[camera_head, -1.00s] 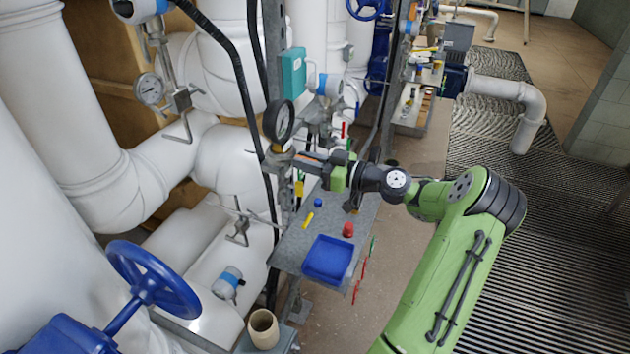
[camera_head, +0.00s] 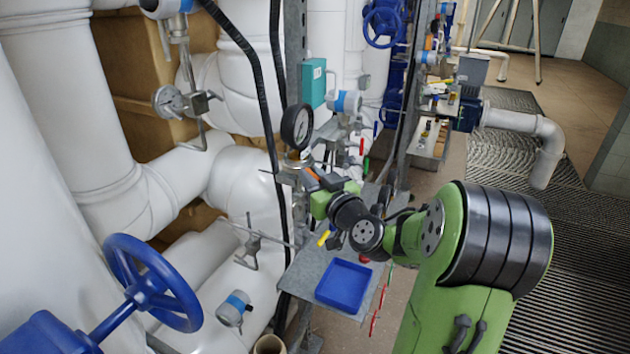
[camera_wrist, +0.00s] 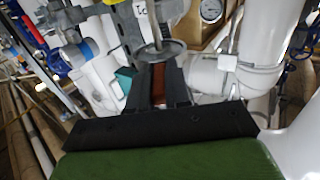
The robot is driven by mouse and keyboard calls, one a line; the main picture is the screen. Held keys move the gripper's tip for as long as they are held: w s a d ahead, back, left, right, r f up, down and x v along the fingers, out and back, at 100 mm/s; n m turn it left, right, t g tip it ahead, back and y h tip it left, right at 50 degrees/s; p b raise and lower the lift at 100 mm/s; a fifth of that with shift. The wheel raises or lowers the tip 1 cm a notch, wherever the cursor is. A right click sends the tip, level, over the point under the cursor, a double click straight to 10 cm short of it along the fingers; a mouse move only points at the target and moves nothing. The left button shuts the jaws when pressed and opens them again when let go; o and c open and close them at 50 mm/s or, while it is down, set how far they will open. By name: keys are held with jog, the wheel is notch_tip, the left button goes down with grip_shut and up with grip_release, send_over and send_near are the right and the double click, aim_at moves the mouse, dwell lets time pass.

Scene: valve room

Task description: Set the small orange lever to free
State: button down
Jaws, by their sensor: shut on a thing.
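The small orange lever shows as a reddish-orange strip (camera_wrist: 158,82) between the two dark fingers of my gripper (camera_wrist: 158,90) in the wrist view. My gripper is shut on it. In the head view my gripper (camera_head: 309,178) reaches left to the fittings just below the round pressure gauge (camera_head: 297,127). A bit of orange shows at its fingers there, but they hide most of the lever. The lever's exact position and any free marking cannot be made out.
Below my gripper is a grey shelf (camera_head: 303,275) with a blue tray (camera_head: 343,285). A blue handwheel (camera_head: 152,283) stands at the lower left. White pipes fill the left side. Red and green handles sit just behind my gripper. Open grating lies at the right.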

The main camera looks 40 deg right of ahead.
jog(key=shift+f, duration=0.15)
jog(key=c, duration=1.1)
grip_release()
jog(key=shift+o, duration=0.2)
jog(key=s+a+b, duration=0.1)
jog(key=s+b, duration=0.7)
jog(key=s, duration=0.7)
jog(key=shift+s+a, duration=0.3)
jog(key=shift+a, duration=0.1)
